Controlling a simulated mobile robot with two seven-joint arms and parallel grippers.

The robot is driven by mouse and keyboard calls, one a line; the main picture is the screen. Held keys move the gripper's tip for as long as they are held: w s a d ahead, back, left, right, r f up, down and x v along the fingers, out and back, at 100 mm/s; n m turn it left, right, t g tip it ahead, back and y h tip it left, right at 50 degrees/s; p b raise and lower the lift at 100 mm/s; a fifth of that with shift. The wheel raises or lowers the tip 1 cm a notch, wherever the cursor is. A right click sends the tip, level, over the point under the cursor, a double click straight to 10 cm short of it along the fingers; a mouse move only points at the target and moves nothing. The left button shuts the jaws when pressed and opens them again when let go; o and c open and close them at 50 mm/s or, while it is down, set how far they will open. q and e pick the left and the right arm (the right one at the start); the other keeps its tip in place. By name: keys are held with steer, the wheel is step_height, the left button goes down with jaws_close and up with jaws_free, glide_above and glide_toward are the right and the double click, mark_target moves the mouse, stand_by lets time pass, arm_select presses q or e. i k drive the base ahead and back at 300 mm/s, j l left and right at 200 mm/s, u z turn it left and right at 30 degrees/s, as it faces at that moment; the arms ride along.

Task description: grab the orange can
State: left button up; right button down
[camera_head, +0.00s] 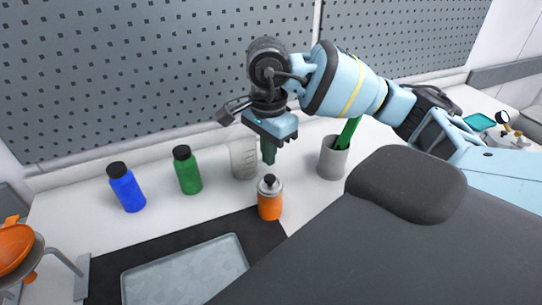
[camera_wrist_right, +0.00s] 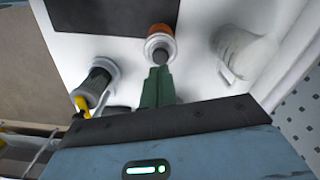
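The orange can (camera_head: 270,204) stands upright on the white counter, with a grey shoulder and a black cap. My right gripper (camera_head: 268,157) points down with its green fingers just behind and above the can, apart from its cap in the head view. In the right wrist view the can (camera_wrist_right: 161,36) lies just beyond the fingertips (camera_wrist_right: 158,72). The green fingers look pressed together with nothing between them. My left gripper is not in view.
A clear beaker (camera_head: 243,160) stands close left of the gripper, and a grey cup (camera_head: 332,160) with green items stands to the right. Green (camera_head: 187,172) and blue (camera_head: 127,190) bottles stand further left. A grey tray (camera_head: 185,274) lies on a dark mat in front. A pegboard wall (camera_head: 130,70) rises behind.

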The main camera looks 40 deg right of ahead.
mark_target(269, 208)
steer(key=k, duration=1)
